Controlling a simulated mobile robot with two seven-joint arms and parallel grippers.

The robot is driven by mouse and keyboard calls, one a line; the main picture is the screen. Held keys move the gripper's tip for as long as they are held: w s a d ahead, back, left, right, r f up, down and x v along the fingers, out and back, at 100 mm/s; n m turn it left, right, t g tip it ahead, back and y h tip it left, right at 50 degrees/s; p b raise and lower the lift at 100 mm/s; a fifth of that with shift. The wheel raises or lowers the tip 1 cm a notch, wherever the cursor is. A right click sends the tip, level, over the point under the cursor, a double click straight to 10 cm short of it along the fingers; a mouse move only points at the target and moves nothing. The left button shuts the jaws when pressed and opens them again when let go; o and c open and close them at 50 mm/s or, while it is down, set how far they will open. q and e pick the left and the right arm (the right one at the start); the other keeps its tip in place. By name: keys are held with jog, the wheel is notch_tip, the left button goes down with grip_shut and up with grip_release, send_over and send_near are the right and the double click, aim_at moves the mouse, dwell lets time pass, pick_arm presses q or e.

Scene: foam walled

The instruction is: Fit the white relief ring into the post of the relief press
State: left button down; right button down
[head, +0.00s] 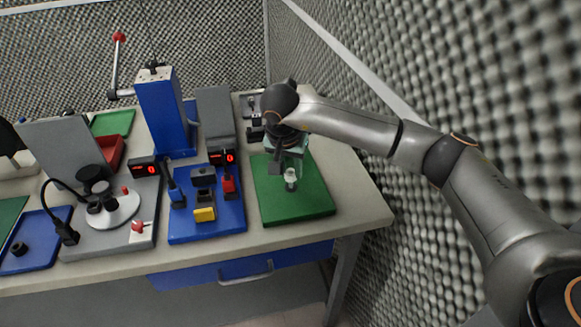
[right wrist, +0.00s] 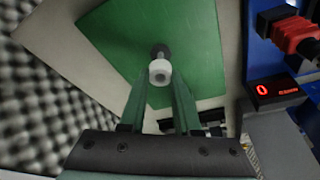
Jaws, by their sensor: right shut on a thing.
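My right gripper (head: 290,172) is above the green mat at the right of the bench, pointing down. It is shut on the white relief ring (head: 291,174). A blue press (head: 163,110) with a red-knobbed lever stands left of the gripper. I cannot make out its post for the ring. My left gripper is out of view.
The green mat (head: 268,208) has free room around the gripper. A blue fixture plate (head: 225,222) with red and yellow parts lies to its left, with red-digit displays (head: 222,158). A grey foam wall (head: 400,220) closes the right side.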

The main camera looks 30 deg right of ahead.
aim_at(290, 175)
jog(key=shift+f+b, duration=1.1)
jog(key=shift+f, duration=0.55)
jog(key=c, duration=0.5)
grip_release()
jog(key=shift+c, duration=0.2)
jog(key=shift+r, duration=0.4)
jog(key=v, duration=1.2)
jog(key=shift+s, duration=0.15)
jog(key=shift+f, duration=0.15)
